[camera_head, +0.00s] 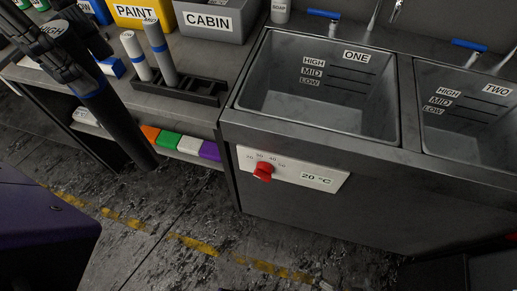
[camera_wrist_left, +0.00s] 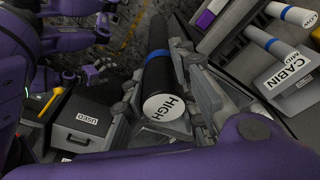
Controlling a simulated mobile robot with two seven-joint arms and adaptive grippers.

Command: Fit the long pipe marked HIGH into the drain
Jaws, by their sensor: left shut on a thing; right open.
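The long dark pipe (camera_head: 123,128) has a blue band and a white end cap marked HIGH. It hangs tilted, cap end up, in front of the bench. My left gripper (camera_head: 78,68) is shut on its upper part. In the left wrist view the HIGH cap of the pipe (camera_wrist_left: 163,107) faces the camera, between the fingers of my left gripper (camera_wrist_left: 165,78). Basin ONE (camera_head: 320,85) and basin TWO (camera_head: 470,120) have HIGH, MID and LOW level marks. I cannot make out a drain opening in either.
A black rack (camera_head: 205,92) on the bench holds a white pipe (camera_head: 136,56) and a grey pipe (camera_head: 160,52). Boxes marked PAINT (camera_head: 138,12) and CABIN (camera_head: 215,18) stand behind. A red dial (camera_head: 263,171) sticks out below basin ONE.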

